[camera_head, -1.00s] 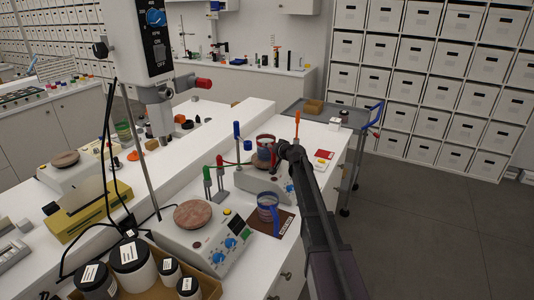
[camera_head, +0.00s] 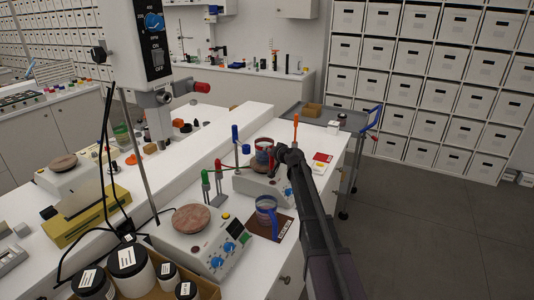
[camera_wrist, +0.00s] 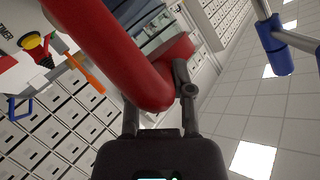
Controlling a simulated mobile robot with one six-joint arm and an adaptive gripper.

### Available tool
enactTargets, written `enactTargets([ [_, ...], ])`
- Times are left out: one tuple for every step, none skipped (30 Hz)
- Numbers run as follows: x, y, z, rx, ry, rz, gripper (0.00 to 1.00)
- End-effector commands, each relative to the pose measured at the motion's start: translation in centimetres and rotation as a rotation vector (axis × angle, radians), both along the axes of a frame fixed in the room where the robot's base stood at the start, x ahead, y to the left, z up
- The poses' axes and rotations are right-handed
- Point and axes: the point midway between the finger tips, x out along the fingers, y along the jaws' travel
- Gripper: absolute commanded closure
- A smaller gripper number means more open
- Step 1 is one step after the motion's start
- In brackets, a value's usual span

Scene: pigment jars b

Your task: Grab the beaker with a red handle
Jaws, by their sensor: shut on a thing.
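The beaker with a red handle (camera_head: 264,146) is at the rear stirrer hotplate in the head view, a clear glass vessel with a red rim band. My gripper (camera_head: 284,156) reaches it from the right. In the wrist view the thick red handle (camera_wrist: 120,62) fills the upper middle, and the two fingers of my gripper (camera_wrist: 158,98) are closed around it. Some of the beaker's glass (camera_wrist: 160,30) shows behind the handle. My arm hides part of the beaker's right side, and I cannot tell whether its base touches the plate.
A beaker with a blue handle (camera_head: 266,207) stands on a brown mat (camera_head: 280,231) in front. A front hotplate (camera_head: 205,240), blue and green-red clamp posts (camera_head: 236,140) stand to the left. An orange-topped rod (camera_head: 295,125) is close behind my gripper. Open floor lies right.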

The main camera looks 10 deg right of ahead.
Motion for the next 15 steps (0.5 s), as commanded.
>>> enactTargets([
  [0.0, 0.0, 0.2, 0.001, 0.0, -0.001, 1.0],
  [0.0, 0.0, 0.3, 0.001, 0.0, -0.001, 1.0],
  [0.0, 0.0, 0.5, 0.001, 0.0, -0.001, 1.0],
  [0.0, 0.0, 0.6, 0.001, 0.0, -0.001, 1.0],
  [0.0, 0.0, 0.7, 0.001, 0.0, -0.001, 1.0],
  [0.0, 0.0, 0.9, 0.001, 0.0, -0.001, 1.0],
  [0.0, 0.0, 1.1, 0.001, 0.0, -0.001, 1.0],
  [0.0, 0.0, 1.3, 0.001, 0.0, -0.001, 1.0],
  [0.0, 0.0, 1.5, 0.001, 0.0, -0.001, 1.0],
  [0.0, 0.0, 1.7, 0.001, 0.0, -0.001, 1.0],
  [0.0, 0.0, 1.9, 0.001, 0.0, -0.001, 1.0],
  [0.0, 0.0, 2.2, 0.001, 0.0, -0.001, 1.0],
  [0.0, 0.0, 2.3, 0.001, 0.0, -0.001, 1.0],
  [0.0, 0.0, 2.4, 0.001, 0.0, -0.001, 1.0],
  [0.0, 0.0, 2.7, 0.001, 0.0, -0.001, 1.0],
])
